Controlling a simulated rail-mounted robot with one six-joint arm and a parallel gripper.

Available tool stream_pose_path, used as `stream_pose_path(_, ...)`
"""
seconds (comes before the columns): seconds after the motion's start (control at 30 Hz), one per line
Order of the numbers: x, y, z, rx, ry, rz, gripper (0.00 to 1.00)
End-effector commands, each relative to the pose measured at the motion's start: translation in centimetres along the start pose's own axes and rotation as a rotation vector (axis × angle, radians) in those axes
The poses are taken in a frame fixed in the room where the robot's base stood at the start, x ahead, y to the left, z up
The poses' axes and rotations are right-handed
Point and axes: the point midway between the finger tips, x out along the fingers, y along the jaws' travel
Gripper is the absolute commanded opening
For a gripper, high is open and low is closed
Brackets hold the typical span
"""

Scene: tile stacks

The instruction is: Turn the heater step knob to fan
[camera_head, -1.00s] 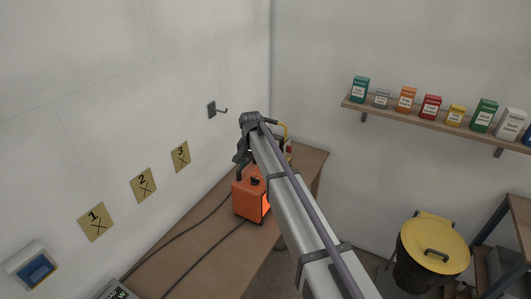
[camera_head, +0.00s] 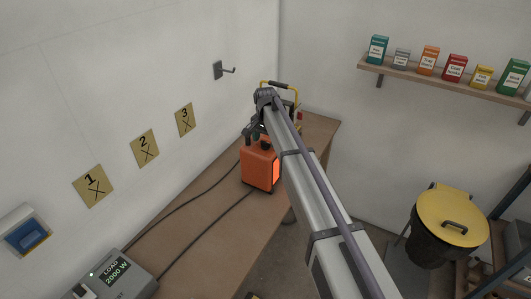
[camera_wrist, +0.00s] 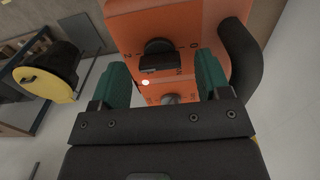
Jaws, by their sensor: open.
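The orange heater (camera_head: 258,168) stands on the wooden bench, its right-hand face glowing orange. In the wrist view its orange panel (camera_wrist: 125,28) carries a black knob (camera_wrist: 160,54) with small marks around it, a "2" on the left and a "0" on the right. A smaller grey knob (camera_wrist: 170,99) is below it, partly hidden by my gripper. A bright white spot lies between them. My gripper (camera_wrist: 163,80) is open, its green fingers apart on either side of the knobs. In the head view my gripper (camera_head: 255,130) is over the heater's top. The black knob's exact setting is unclear.
The heater's black handle (camera_wrist: 242,62) is close beside the right finger. Cables run along the bench (camera_head: 195,235) to a load meter (camera_head: 115,278). A hook (camera_head: 222,70) is on the wall. A yellow-lidded bin (camera_head: 452,215) stands right, below a shelf of boxes (camera_head: 440,78).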

Motion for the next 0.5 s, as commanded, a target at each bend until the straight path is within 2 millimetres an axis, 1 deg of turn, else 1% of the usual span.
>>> stream_pose_path(0.03,1.15,0.00,0.00,0.000,0.000,0.000,0.70)
stream_pose_path(0.3,0.92,0.01,0.00,0.000,0.000,0.000,0.70)
stream_pose_path(0.37,0.91,0.00,0.00,0.000,0.000,0.000,0.65)
stream_pose_path(0.5,0.92,0.01,0.00,0.000,0.000,0.000,0.52)
